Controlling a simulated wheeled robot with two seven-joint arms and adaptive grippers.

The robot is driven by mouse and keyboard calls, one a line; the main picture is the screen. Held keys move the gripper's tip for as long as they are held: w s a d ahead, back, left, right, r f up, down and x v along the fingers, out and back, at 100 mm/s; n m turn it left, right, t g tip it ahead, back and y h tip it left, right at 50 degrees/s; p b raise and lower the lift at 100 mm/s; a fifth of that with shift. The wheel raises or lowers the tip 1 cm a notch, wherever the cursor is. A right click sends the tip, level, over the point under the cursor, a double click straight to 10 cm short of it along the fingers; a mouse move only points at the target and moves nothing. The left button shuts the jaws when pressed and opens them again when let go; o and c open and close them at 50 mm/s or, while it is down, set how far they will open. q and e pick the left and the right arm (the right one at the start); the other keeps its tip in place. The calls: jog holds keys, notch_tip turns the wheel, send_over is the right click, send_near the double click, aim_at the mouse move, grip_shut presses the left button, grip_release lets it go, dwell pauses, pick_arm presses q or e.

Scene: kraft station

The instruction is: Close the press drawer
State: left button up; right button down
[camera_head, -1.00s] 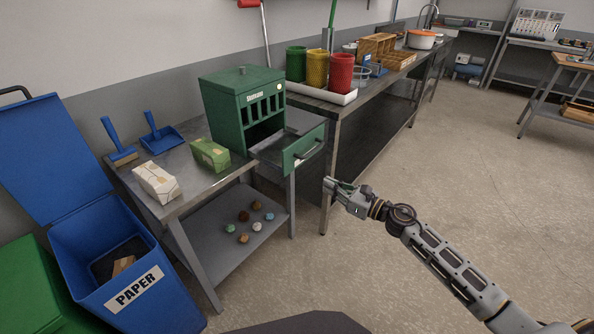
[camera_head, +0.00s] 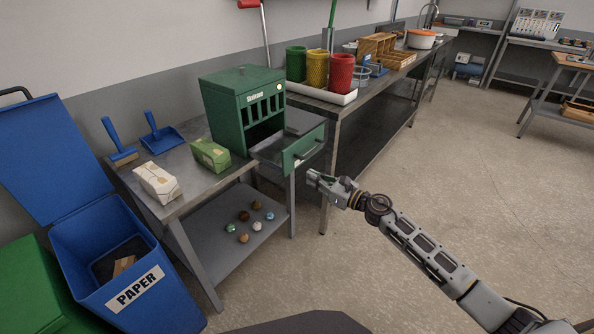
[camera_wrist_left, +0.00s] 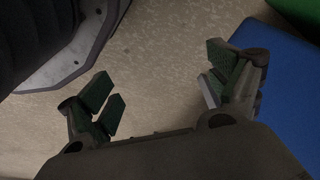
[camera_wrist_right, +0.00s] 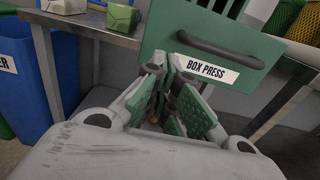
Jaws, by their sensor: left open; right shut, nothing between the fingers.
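The green box press (camera_head: 243,108) stands on the metal table with its drawer (camera_head: 290,150) pulled out to the right. The drawer front has a dark bar handle and, in the right wrist view, a "BOX PRESS" label (camera_wrist_right: 205,68). My right gripper (camera_head: 312,178) is shut and empty, in front of and a little below the drawer front. In the right wrist view its fingers (camera_wrist_right: 175,95) overlap the lower part of the drawer front; I cannot tell whether they touch. My left gripper (camera_wrist_left: 162,85) is open and empty above the floor, out of the head view.
A green carton (camera_head: 210,154) and a white carton (camera_head: 157,183) sit left of the press. A blue paper bin (camera_head: 140,280) stands at front left. A long bench (camera_head: 370,95) with cups on a tray is to the right. Floor right of the drawer is clear.

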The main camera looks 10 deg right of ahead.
aim_at(290, 167)
jog(key=x, duration=0.4)
jog(key=shift+w+a, duration=0.2)
jog(key=shift+w, duration=0.05)
pick_arm(q)
jog(key=shift+s+a+f, duration=0.2)
jog(key=shift+s+f, duration=0.25)
jog(key=shift+f, duration=0.2)
pick_arm(e)
jog(key=shift+x, duration=1.3)
jog(key=shift+w+a, duration=0.1)
jog(key=shift+w, duration=0.05)
